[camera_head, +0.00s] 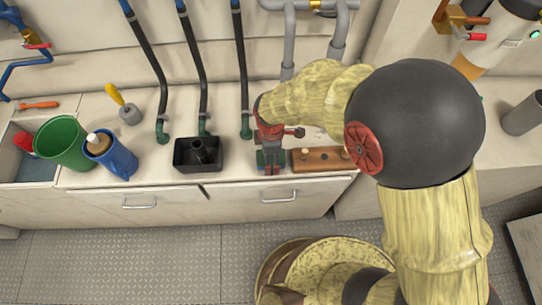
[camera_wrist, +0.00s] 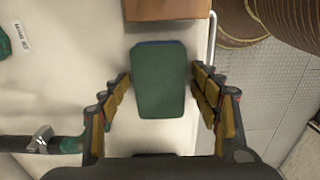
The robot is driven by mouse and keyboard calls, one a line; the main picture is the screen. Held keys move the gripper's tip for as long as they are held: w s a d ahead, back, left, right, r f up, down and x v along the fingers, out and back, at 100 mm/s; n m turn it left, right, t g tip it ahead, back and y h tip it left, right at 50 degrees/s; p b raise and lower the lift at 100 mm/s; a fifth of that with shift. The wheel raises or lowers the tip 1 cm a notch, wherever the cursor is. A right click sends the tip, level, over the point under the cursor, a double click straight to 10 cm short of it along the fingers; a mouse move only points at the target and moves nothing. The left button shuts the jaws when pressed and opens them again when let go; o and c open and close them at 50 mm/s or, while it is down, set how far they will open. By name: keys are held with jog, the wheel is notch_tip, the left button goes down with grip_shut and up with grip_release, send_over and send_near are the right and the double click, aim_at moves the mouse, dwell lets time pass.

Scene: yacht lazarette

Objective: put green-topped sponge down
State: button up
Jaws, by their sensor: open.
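The green-topped sponge (camera_wrist: 160,75) is in the middle of the wrist view, its green face up and a thin blue edge showing at its far end. It lies flat over the white counter, with no visible tilt. My gripper (camera_wrist: 161,92) is open, one finger on each side of the sponge, with a visible gap on both sides. In the head view my gripper (camera_head: 271,160) is low at the counter's front edge, and the sponge is mostly hidden there by the fingers.
A brown wooden block (camera_head: 321,159) lies just right of my gripper. Left are a black square tray (camera_head: 198,154), a blue cup (camera_head: 117,160) and a green bin (camera_head: 62,143). A hose with a green end (camera_head: 246,132) hangs close behind. The counter's front edge is near.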

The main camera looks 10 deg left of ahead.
notch_tip(320, 180, up, 12)
jog(key=p, duration=0.4)
jog(key=shift+r, duration=0.15)
